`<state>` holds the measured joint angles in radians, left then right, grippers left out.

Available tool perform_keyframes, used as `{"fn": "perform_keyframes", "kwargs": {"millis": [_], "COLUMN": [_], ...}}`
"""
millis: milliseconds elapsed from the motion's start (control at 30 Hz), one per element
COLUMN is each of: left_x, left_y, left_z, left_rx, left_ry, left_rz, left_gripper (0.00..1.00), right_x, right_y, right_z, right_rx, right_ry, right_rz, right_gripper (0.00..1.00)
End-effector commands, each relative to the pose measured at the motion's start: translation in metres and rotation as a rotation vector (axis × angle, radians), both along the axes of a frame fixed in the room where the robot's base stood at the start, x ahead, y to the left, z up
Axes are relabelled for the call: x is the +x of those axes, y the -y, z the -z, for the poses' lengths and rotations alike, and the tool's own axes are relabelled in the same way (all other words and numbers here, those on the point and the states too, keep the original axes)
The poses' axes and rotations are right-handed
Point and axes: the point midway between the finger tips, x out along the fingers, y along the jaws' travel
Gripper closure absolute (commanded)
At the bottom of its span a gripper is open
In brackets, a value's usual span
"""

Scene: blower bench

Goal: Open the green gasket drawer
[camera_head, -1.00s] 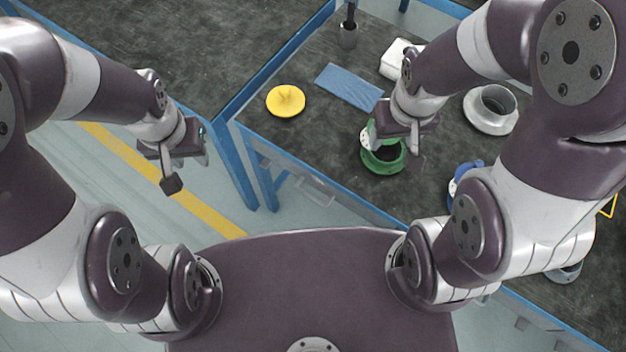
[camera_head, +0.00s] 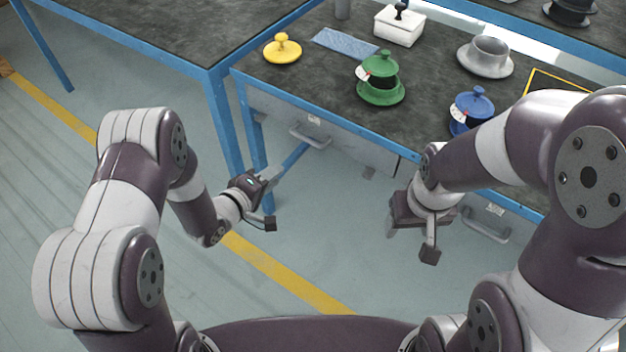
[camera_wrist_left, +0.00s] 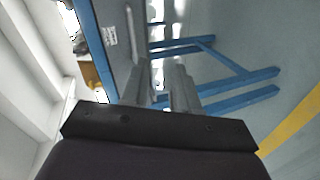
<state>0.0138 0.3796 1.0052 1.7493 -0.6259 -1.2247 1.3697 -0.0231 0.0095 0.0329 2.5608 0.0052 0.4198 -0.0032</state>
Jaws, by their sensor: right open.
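Under the bench's front edge is a grey drawer front (camera_head: 345,143) with a bar handle (camera_head: 310,137) and a small pale label, too small to read. It looks closed. A second handle (camera_head: 487,231) with a label is further right, partly behind my right arm. I cannot tell from the labels which drawer is the green gasket one. My left gripper (camera_head: 274,178) is open and empty, below and left of the left handle, apart from it. Its fingers (camera_wrist_left: 161,85) show apart in the left wrist view. My right gripper (camera_head: 391,228) is open and empty in front of the bench, between the two handles.
On the bench top (camera_head: 310,85) stand a green lidded part (camera_head: 381,90), a yellow knobbed disc (camera_head: 283,48), a blue part (camera_head: 472,108), a grey flanged ring (camera_head: 486,57), a white box (camera_head: 400,25) and a blue mat (camera_head: 345,43). Blue legs (camera_head: 224,125) stand left of my left gripper.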

Motion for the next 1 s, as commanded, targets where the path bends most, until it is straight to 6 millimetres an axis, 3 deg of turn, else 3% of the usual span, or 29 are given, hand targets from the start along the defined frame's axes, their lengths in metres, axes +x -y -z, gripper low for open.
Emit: {"fn": "perform_keyframes", "kwargs": {"millis": [33, 133, 267, 700, 1000], "left_x": [0.005, 0.007, 0.019, 0.098, 0.108], "left_y": [0.005, 0.009, 0.018, 0.074, 0.081], "left_z": [-0.018, -0.031, -0.027, -0.008, -0.008], "left_rx": [-0.099, -0.228, -0.250, -0.246, -0.245], "left_ry": [0.024, 0.016, 0.002, 0.001, 0.001], "left_rz": [-0.006, -0.024, -0.029, -0.033, -0.035], "left_gripper": [0.71, 0.71, 0.71, 0.71, 0.71], "right_x": [0.000, 0.001, 0.001, 0.001, 0.001], "right_y": [0.000, 0.000, 0.000, 0.000, 0.000], "right_z": [-0.002, -0.001, 0.005, 0.029, 0.030], "right_rx": [0.000, 0.000, 0.000, 0.000, 0.000], "right_ry": [0.000, 0.001, 0.000, 0.000, 0.000], "right_rz": [0.000, 0.000, 0.000, 0.000, 0.000], "right_gripper": [0.38, 0.38, 0.38, 0.38, 0.38]}}
